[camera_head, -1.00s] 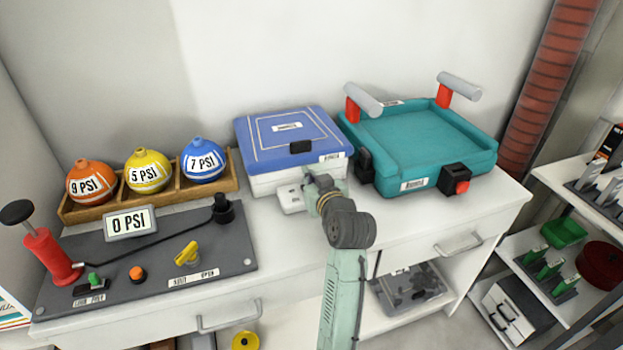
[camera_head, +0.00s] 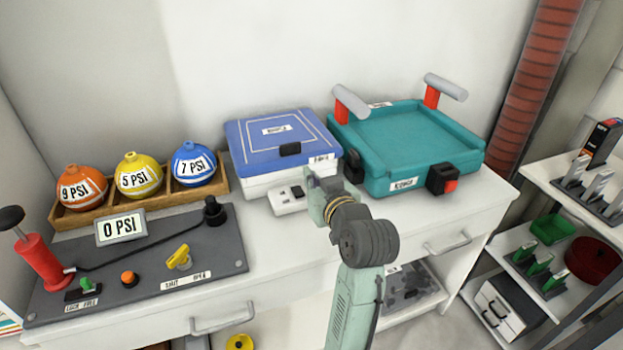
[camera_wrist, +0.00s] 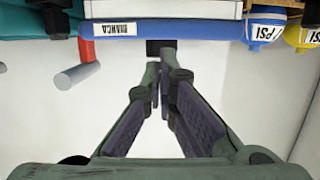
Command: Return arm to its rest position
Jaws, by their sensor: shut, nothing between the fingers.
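My arm (camera_head: 365,243) reaches from the bottom of the head view toward the white bench, its end in front of the blue-lidded white case (camera_head: 283,143). My gripper (camera_wrist: 166,58) shows in the wrist view with its dark-padded fingers converged, shut and empty. Beyond the fingertips lie the blue lid's edge (camera_wrist: 185,30) and its black latch. In the head view the fingers cannot be made out clearly.
A teal tray (camera_head: 408,182) with grey handles on red posts stands right of the case. Left are a wooden rack (camera_head: 95,212) with orange, yellow and blue balls and a grey pump panel (camera_head: 140,255). Shelves (camera_head: 560,178) stand far right.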

